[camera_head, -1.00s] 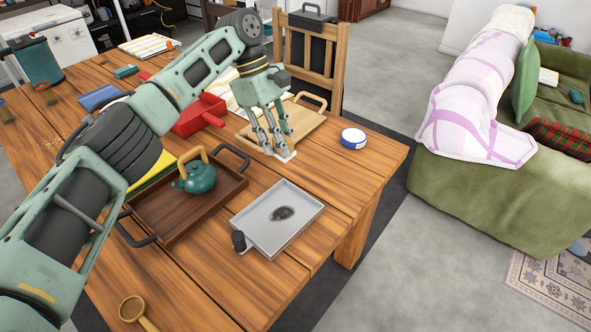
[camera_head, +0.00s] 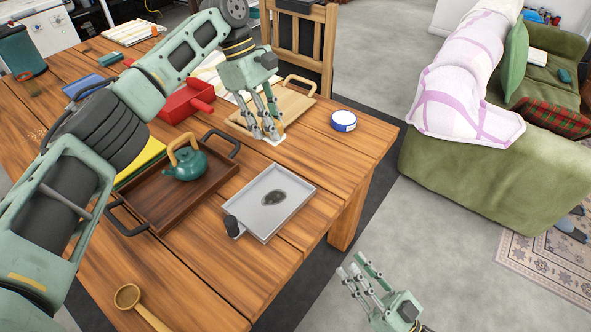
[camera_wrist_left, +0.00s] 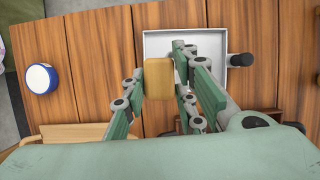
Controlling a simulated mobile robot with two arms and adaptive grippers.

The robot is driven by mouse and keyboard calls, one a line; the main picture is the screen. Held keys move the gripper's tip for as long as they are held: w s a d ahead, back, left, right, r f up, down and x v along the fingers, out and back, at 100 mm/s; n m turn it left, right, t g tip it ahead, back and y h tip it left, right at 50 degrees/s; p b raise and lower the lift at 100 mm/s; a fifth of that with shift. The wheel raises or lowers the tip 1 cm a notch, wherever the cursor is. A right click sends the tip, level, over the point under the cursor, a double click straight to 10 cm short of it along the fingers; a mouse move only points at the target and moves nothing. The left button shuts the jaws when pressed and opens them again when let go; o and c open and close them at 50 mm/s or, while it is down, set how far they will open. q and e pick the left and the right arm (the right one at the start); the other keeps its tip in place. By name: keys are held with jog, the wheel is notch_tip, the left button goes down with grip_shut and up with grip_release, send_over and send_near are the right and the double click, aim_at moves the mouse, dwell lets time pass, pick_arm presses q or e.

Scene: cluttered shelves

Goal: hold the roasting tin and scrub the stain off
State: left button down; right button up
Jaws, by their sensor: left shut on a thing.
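The grey roasting tin (camera_head: 288,180) lies flat on the wooden table, with a dark oval stain (camera_head: 273,198) on its floor and a black grip (camera_head: 234,227) at its near left corner. It also shows in the left wrist view (camera_wrist_left: 157,42), partly behind my fingers. My left gripper (camera_head: 268,137) is beyond the tin, at the wooden board's near edge. It is shut on a tan sponge-like block (camera_wrist_left: 159,78) with a white underside in the head view. My right gripper (camera_head: 351,266) is open and empty, right of the table, with floor behind it.
A dark wooden tray (camera_head: 160,215) with a teal teapot (camera_head: 186,165) stands left of the tin. A blue-and-white round tub (camera_head: 344,121) sits near the table's right edge. A wooden spoon (camera_head: 150,318) lies at the front. Bare tabletop surrounds the tin's near side.

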jog(key=s+a+r+n+g+y, duration=0.2)
jog(key=a+r+n+g+y, duration=0.45)
jog(key=r+g+y, duration=0.2)
jog(key=s+a+r+n+g+h, duration=0.2)
jog(key=a+r+n+g+h, duration=0.3)
jog(key=a+n+g, duration=0.9)
jog(key=t+h, duration=0.7)
jog(key=h, duration=1.3)
send_near(295, 208)
jog(key=shift+g+y, duration=0.25)
jog(key=f, duration=0.8)
jog(key=shift+w+d+f, duration=0.15)
jog(key=shift+d+f, duration=0.1)
